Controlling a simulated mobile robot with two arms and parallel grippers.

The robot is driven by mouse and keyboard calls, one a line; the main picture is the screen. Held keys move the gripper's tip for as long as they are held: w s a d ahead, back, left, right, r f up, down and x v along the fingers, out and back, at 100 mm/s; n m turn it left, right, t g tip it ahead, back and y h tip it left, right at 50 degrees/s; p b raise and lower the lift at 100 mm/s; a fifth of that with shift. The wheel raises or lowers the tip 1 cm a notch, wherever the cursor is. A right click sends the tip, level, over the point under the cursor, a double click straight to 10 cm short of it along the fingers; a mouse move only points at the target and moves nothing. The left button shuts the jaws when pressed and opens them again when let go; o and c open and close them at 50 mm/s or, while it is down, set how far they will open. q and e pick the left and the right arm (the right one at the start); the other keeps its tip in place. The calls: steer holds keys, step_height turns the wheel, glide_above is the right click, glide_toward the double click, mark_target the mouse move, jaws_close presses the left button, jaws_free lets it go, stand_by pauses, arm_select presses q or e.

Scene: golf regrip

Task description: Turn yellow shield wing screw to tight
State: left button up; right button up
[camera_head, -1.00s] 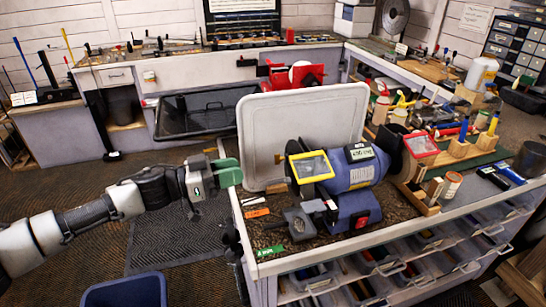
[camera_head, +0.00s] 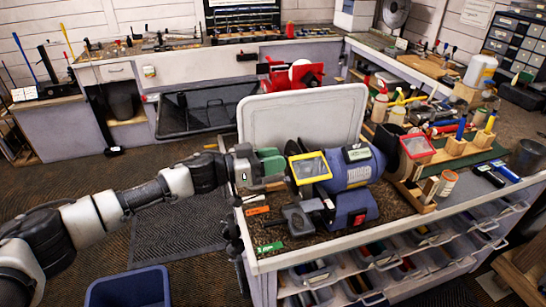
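The yellow-framed shield (camera_head: 309,167) sits over the left wheel of a blue bench grinder (camera_head: 352,168) on the workbench. Its wing screw is too small to make out, or is hidden near my gripper. My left gripper (camera_head: 281,168) reaches in from the left, with its green fingers right beside the left edge of the yellow shield. I cannot tell whether the fingers touch anything or how far apart they are. A red-framed shield (camera_head: 418,146) is over the right wheel. My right gripper is not in view.
A white panel (camera_head: 302,113) stands upright behind the grinder. A grey tool rest (camera_head: 298,218) juts out below the yellow shield. Orange and green tags (camera_head: 270,248) lie at the bench's left edge. A blue bin (camera_head: 128,289) stands on the floor. Bottles and tools crowd the right side.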

arm_select(q)
jaws_close()
stand_by(0.4)
steer(key=m+b, duration=0.2)
steer(key=m, duration=0.8)
steer(key=m+b, duration=0.3)
steer(key=m, duration=0.6)
steer(key=shift+s+d+f+m, duration=0.1)
steer(key=shift+s+f+m, duration=0.1)
steer(key=shift+m, duration=0.2)
stand_by(0.4)
jaws_free()
